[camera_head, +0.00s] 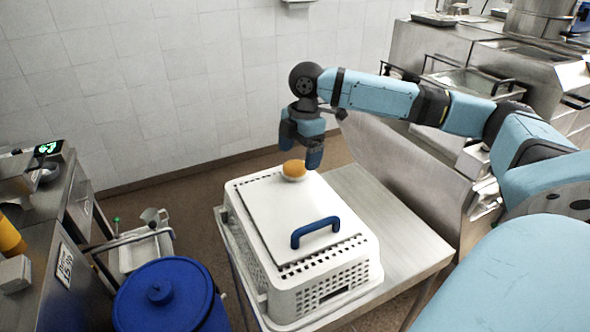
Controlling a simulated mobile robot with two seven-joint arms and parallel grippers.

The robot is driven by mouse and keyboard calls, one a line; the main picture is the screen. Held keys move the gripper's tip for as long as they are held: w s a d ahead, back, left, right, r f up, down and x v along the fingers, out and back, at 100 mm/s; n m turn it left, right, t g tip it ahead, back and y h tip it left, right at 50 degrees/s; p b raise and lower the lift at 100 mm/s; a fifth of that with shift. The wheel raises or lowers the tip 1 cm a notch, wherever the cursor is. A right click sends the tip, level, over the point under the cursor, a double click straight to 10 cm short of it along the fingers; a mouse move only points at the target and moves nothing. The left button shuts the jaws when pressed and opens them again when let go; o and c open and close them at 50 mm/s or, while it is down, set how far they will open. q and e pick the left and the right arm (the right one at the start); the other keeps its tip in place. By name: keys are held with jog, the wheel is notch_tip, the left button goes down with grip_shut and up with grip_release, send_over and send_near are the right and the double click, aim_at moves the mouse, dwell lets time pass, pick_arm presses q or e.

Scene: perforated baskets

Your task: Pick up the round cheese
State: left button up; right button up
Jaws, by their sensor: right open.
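A small round golden-orange thing with a pale lower part, which looks like the round cheese (294,168), sits at the far end of the lid of a white perforated basket (330,288). My right gripper (300,149) points down just above and behind it, with its blue fingers apart. One finger overlaps the cheese's right edge in the picture; I cannot tell whether they touch. Nothing shows held between the fingers. My left gripper is not in view.
The basket's closed white lid (283,220) has a blue handle (315,231) nearer to me. It stands on a steel table (385,222) with bare room at right. A blue lidded bin (165,295) stands at front left, and steel kitchen units (425,165) stand at right.

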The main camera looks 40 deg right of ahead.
aim_at(296, 165)
jog(key=f, duration=0.4)
jog(key=shift+w+a+f, duration=0.15)
jog(key=shift+w+a, duration=0.15)
jog(key=c, duration=1)
